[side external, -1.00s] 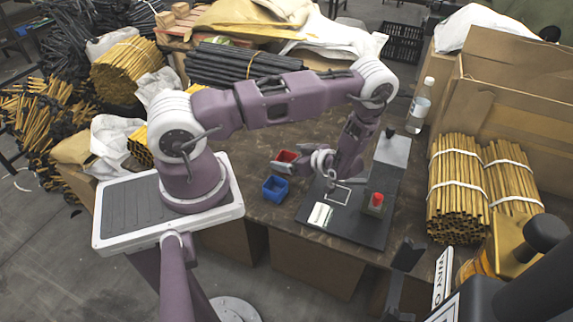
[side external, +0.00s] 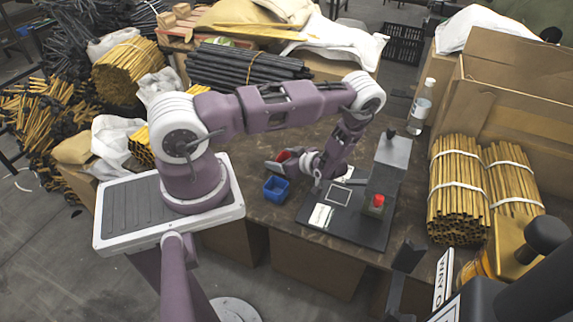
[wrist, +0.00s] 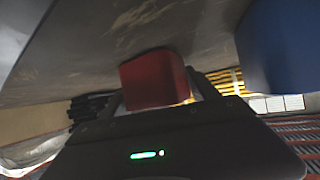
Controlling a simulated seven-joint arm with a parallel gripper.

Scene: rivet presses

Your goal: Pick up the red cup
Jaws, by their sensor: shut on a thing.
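The red cup (side external: 284,155) shows as a small patch of red behind my gripper in the side view. In the wrist view the red cup (wrist: 153,80) sits between the two fingers. My gripper (side external: 286,162) is shut on it, reaching in low and sideways. Whether the cup is clear of the table cannot be told.
A blue cup (side external: 276,188) stands close by, nearer the side camera, and shows at the right of the wrist view (wrist: 285,45). A press with a red button (side external: 378,201) stands on a dark base plate (side external: 330,236). A clear bottle (side external: 422,103) stands behind.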

